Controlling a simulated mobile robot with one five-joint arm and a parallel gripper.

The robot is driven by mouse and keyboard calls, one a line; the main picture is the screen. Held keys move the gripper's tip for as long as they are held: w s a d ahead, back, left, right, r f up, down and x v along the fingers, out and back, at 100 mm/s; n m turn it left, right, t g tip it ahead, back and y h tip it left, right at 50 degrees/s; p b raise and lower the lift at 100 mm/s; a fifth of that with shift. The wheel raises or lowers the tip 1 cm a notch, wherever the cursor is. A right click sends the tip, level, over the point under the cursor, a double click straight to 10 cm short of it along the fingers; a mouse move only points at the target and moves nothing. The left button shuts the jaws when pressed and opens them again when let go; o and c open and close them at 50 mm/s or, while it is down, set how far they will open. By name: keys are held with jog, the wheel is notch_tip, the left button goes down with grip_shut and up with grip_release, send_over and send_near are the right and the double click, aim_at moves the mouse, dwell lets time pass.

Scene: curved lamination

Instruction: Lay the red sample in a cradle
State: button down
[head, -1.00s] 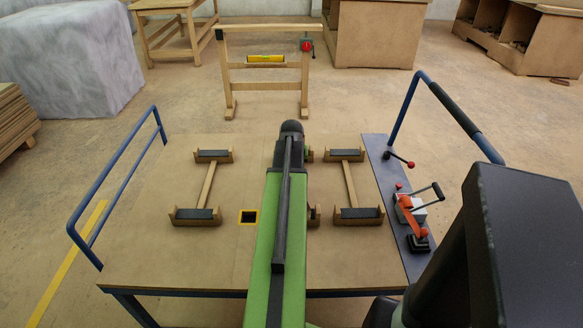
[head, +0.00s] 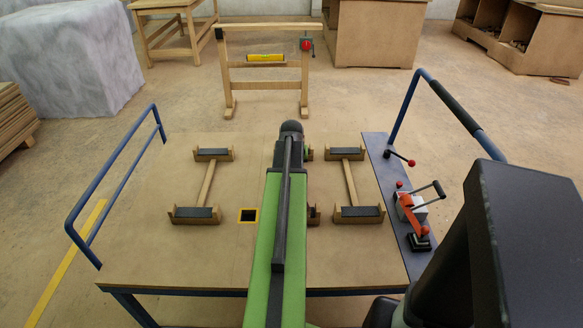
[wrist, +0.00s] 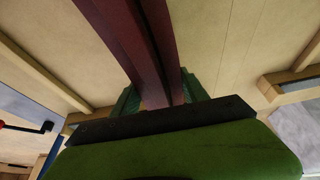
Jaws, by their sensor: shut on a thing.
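My gripper (wrist: 160,98) is shut on the red sample (wrist: 120,25). The sample is a long dark red piece, running from between the green jaw pads up out of the wrist view. A left cradle (head: 208,185) and a right cradle (head: 350,185) stand on the table, each with a wooden bar and two dark-padded end blocks, both empty. A middle cradle (head: 314,214) is mostly hidden behind my arm. Cradle parts also show at the right of the wrist view (wrist: 287,84).
A panel with levers (head: 412,205) lies at right. A wooden stand (head: 265,88) is behind.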

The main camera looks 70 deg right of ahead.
jog(key=c, duration=0.5)
grip_release()
jog(key=shift+r, duration=0.1)
notch_tip(320, 180, up, 8)
jog(key=p, duration=0.8)
jog(key=shift+s, duration=0.15)
